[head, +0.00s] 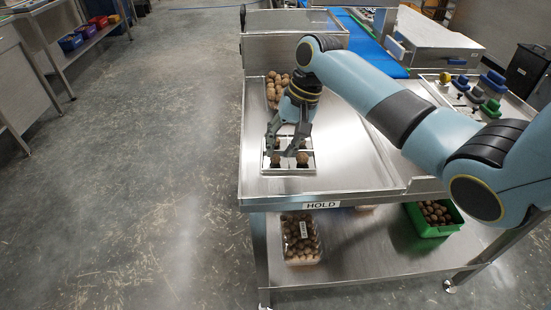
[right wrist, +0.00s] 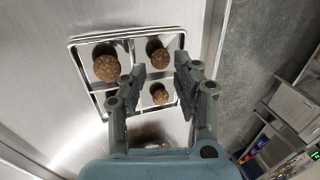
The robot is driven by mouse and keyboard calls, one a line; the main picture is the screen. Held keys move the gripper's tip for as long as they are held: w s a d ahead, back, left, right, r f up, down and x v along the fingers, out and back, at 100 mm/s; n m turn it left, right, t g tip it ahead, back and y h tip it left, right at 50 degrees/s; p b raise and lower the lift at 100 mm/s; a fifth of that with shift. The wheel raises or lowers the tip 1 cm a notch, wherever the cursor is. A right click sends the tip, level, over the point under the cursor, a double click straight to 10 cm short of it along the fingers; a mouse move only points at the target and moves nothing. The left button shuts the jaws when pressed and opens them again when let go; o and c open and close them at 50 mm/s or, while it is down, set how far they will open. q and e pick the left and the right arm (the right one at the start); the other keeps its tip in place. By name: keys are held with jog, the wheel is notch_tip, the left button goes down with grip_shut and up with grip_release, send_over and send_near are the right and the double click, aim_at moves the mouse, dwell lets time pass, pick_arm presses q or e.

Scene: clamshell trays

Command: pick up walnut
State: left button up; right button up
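A clamshell tray (head: 313,172) with square compartments lies on the steel bench, and it fills the middle of the right wrist view (right wrist: 75,42). Round brown walnuts sit in its compartments: a larger walnut (right wrist: 105,67), a walnut (right wrist: 157,54) at the top right and a walnut (right wrist: 160,94) below that. Another brown shape lower down is partly hidden by my gripper. My right gripper (head: 283,150) is over the tray, pointing down, its fingers apart and nothing held between them. In the right wrist view the open fingers (right wrist: 156,75) stand either side of the right-hand walnuts. My left gripper is not in view.
A walnut-filled container (head: 275,98) stands behind the tray. On the lower shelf are a clear labelled pack of walnuts (head: 300,238) and a green bin (head: 421,226). Coloured items (head: 480,95) stand at the right. The bench right of the tray is bare.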

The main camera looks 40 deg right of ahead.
aim_at(275, 159)
jog(key=x, duration=0.2)
jog(key=shift+a+f, duration=0.15)
jog(key=shift+f, duration=0.15)
jog(key=c, duration=0.4)
